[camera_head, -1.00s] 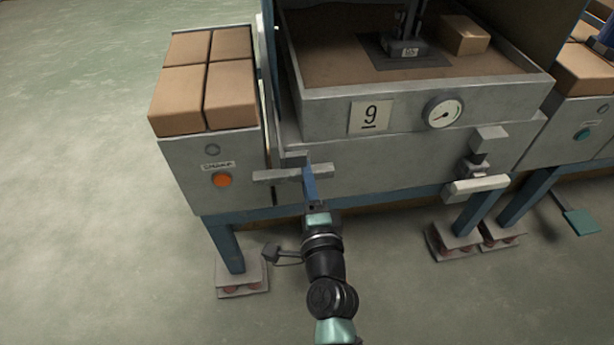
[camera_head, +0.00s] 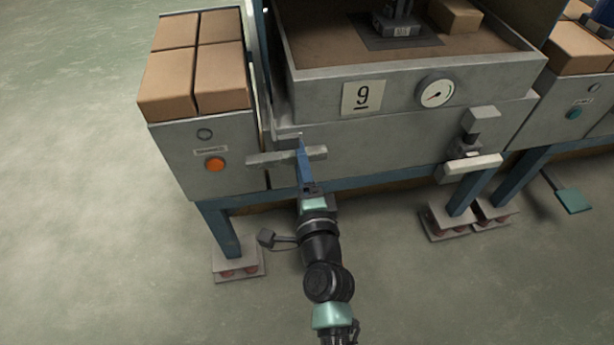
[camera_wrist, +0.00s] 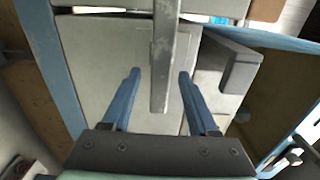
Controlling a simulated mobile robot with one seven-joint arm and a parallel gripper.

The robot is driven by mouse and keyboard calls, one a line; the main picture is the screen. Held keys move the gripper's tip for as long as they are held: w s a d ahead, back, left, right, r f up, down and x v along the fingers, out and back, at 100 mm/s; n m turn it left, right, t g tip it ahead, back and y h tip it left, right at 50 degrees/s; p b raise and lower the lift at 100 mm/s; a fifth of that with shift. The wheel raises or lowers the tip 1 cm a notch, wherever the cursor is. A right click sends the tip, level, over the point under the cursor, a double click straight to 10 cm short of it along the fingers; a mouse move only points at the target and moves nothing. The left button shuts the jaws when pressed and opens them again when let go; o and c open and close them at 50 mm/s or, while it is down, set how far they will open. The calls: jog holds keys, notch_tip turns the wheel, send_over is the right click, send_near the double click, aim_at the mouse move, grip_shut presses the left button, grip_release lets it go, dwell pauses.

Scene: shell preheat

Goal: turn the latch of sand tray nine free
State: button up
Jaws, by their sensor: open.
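Sand tray nine (camera_head: 420,106) is a grey metal box bearing a "9" plate (camera_head: 362,97). A grey latch bar (camera_head: 265,160) lies level across its lower left front. A second grey latch with a pale bar (camera_head: 470,168) is at the lower right front. My gripper (camera_head: 302,150) is at the left latch bar, right of its middle. In the wrist view, my gripper (camera_wrist: 158,73) is open, its blue fingers on either side of a grey bar (camera_wrist: 164,50), with a gap on both sides. Contact in depth cannot be told.
A round gauge (camera_head: 436,93) is on the tray's front. At left is a cabinet with brown blocks (camera_head: 194,62) and an orange button (camera_head: 215,165). Blue legs (camera_head: 219,228) stand on footed pads below. A teal pedal (camera_head: 574,196) is at right. The floor at left is clear.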

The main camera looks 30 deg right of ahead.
jog(key=v, duration=1.2)
jog(key=shift+s+b, duration=0.3)
jog(key=w+a+r+n+t+y+p, duration=0.1)
jog(key=w+a+r+n+t+y, duration=0.25)
jog(key=r, duration=0.75)
jog(key=w+a+r+n+t+p, duration=0.15)
jog(key=a+r+n, duration=0.4)
jog(key=r, duration=0.65)
jog(key=w+a+r+n+t+y+p, duration=0.1)
jog(key=w+a+r+n+y, duration=0.25)
jog(key=r, duration=0.75)
jog(key=s+a+r+n+t+h+p, duration=0.15)
jog(key=s+r+n, duration=0.25)
jog(key=r, duration=0.8)
jog(key=s+a+r+n+t+h+p, duration=0.1)
jog(key=s+r+n+t+p, duration=0.25)
jog(key=r, duration=0.85)
notch_tip(320, 180, up, 36)
jog(key=n+g+p, duration=0.1)
jog(key=p, duration=3.3)
jog(key=shift+s+p, duration=0.25)
jog(key=shift+p, duration=0.05)
